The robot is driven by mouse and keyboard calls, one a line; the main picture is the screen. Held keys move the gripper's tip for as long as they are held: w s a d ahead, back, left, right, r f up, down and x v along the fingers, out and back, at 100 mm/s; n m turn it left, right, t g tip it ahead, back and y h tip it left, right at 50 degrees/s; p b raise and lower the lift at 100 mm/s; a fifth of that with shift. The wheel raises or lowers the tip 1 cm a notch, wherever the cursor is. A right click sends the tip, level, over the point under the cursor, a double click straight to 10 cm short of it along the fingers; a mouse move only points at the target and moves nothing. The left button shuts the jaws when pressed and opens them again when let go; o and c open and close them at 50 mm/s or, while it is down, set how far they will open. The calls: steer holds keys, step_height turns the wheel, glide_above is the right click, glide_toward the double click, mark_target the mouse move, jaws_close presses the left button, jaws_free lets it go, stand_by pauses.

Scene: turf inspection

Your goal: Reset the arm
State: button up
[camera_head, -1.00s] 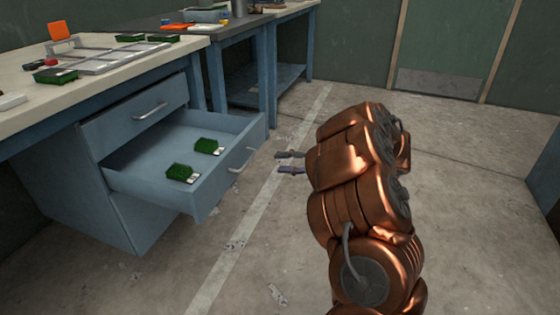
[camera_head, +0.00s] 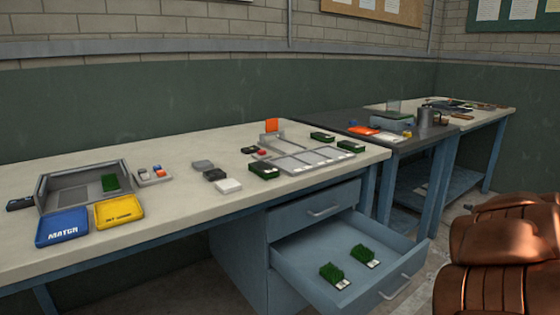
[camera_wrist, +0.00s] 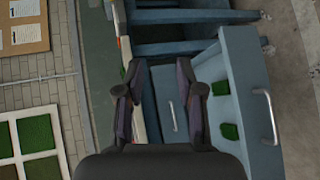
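My copper-coloured arm (camera_head: 505,255) is at the right edge of the head view, and its gripper is outside that picture. In the wrist view my gripper (camera_wrist: 160,75) has its two dark fingers spread apart with nothing between them. The open blue drawer (camera_wrist: 240,85) appears beyond and to the right of the fingers. In the head view the drawer (camera_head: 305,262) is pulled out under the bench and holds two green turf pieces (camera_head: 332,272) (camera_head: 362,252) with white tags.
The long bench (camera_head: 150,225) carries a grey tray (camera_head: 90,180), a blue MATCH bin (camera_head: 62,228), a yellow bin (camera_head: 119,211), small blocks and a sectioned grey panel (camera_head: 310,158) with turf pieces around it. A darker table (camera_head: 400,148) stands behind right. The pulled-out drawer juts into the floor space.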

steer(key=s+a+r+m+g+h+p, duration=0.2)
steer(key=s+r+m+p, duration=0.25)
steer(key=r, duration=0.25)
steer(key=s+a+r+m+g+h+p, duration=0.2)
steer(key=s+r+m+g+h+p, duration=0.15)
steer(key=r+m+p, duration=0.3)
steer(key=s+a+r+m+g+y+p, duration=0.1)
steer(key=s+a+g+y+p, duration=0.3)
steer(key=s+a+p, duration=0.4)
steer(key=s+a+r+m+g+y+p, duration=0.2)
steer(key=s+a+g+y+p, duration=0.3)
steer(key=s+a, duration=1.7)
steer(key=a+m+g+p, duration=0.1)
steer(key=a+p, duration=0.1)
steer(key=p, duration=0.1)
steer(key=shift+s+a+m, duration=0.35)
steer(key=shift+a+m, duration=0.05)
steer(key=shift+y, duration=0.25)
